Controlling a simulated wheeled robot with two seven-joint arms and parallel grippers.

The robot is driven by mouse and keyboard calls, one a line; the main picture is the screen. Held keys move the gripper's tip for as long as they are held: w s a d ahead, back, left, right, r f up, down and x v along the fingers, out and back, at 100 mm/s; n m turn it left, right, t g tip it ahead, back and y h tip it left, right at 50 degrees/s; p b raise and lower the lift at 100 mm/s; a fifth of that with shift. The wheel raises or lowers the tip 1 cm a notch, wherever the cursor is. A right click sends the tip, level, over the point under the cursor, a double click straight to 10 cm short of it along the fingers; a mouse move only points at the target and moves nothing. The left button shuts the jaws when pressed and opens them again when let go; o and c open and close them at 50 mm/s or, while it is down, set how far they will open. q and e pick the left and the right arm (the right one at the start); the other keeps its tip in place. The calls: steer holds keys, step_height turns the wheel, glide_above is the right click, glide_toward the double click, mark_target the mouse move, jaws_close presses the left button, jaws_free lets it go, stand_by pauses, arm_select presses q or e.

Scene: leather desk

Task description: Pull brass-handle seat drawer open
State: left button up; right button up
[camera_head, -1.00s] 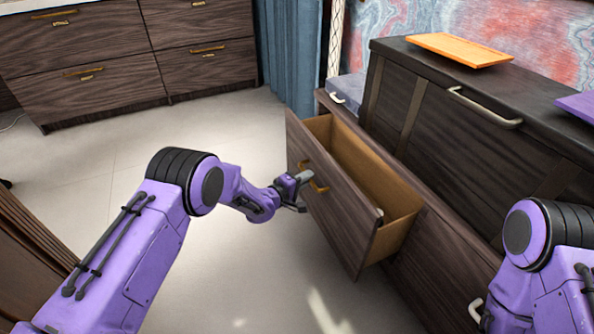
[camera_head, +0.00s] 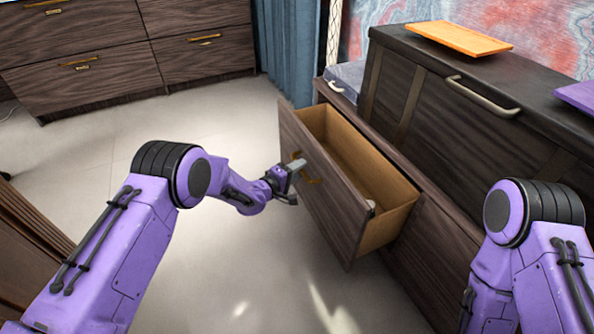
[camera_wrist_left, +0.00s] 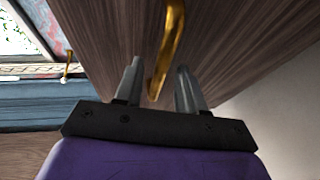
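The seat drawer stands well open; its dark wood front (camera_head: 330,205) and light wood inside (camera_head: 345,150) show in the head view. Its brass handle (camera_head: 312,180) is on the front and shows close up in the left wrist view (camera_wrist_left: 168,55). My left gripper (camera_head: 293,180) is at this handle. In the left wrist view its two fingers (camera_wrist_left: 160,88) are spread, with the lower end of the handle between them and gaps beside it. My right arm (camera_head: 535,230) is at the right; its gripper is not in view.
A dark chest with a pale handle (camera_head: 483,97) stands on the seat cabinet, with an orange board (camera_head: 458,38) on top. A purple board (camera_head: 578,96) lies at right. Dark drawers (camera_head: 90,65) stand at back left. The floor (camera_head: 110,130) left of the open drawer is clear.

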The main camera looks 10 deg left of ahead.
arm_select(q)
steer(key=shift+r, duration=0.1)
arm_select(e)
steer(key=shift+r, duration=0.1)
arm_select(q)
steer(key=p+v, duration=0.4)
steer(key=v, duration=0.6)
steer(key=shift+s+a+p, duration=0.2)
steer(key=shift+s+p, duration=0.05)
steer(key=shift+p, duration=0.05)
arm_select(e)
steer(key=shift+m+t+h, duration=0.6)
steer(key=shift+m+t, duration=0.1)
steer(key=shift+t, duration=0.1)
steer(key=r, duration=0.1)
steer(key=w+r, duration=0.1)
steer(key=r, duration=0.2)
steer(key=shift+w+d+r, duration=0.25)
steer(key=shift+w+d, duration=0.05)
steer(key=shift+w, duration=0.1)
